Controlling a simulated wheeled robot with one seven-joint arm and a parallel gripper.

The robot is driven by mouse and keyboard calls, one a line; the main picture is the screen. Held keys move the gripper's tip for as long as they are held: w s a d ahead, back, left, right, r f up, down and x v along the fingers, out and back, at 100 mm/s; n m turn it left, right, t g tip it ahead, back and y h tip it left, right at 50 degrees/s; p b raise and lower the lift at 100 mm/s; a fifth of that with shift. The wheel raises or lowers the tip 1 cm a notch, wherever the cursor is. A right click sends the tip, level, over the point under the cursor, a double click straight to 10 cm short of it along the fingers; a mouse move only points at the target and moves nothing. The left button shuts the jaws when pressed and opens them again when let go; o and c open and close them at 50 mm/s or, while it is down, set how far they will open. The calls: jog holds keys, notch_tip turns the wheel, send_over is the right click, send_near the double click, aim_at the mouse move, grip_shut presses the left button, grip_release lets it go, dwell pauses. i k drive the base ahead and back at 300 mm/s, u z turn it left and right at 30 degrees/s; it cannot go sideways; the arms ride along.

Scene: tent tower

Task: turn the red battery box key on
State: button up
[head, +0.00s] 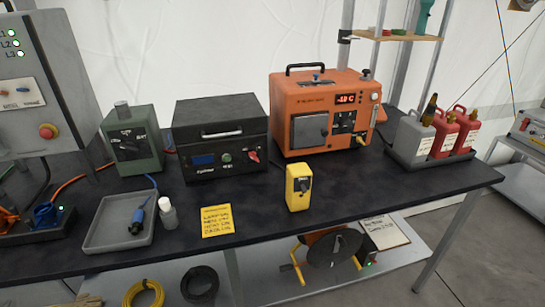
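A black box (215,114) with a carry handle on its front stands on the dark table, left of the middle. I take it to be the battery box. Its front panel has a small blue display, a green round control and a red key (252,156) at the right. The key looks tilted, but it is too small to tell its exact position. My gripper is not in view.
A green-grey box (132,141) stands close on the left and an orange unit (322,85) on the right. Table in front of the box is mostly clear.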

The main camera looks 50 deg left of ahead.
aim_at(253, 154)
jog(key=u, duration=0.05)
jog(key=k, duration=1.55)
jog(key=u, duration=1)
jog(key=i, duration=1.65)
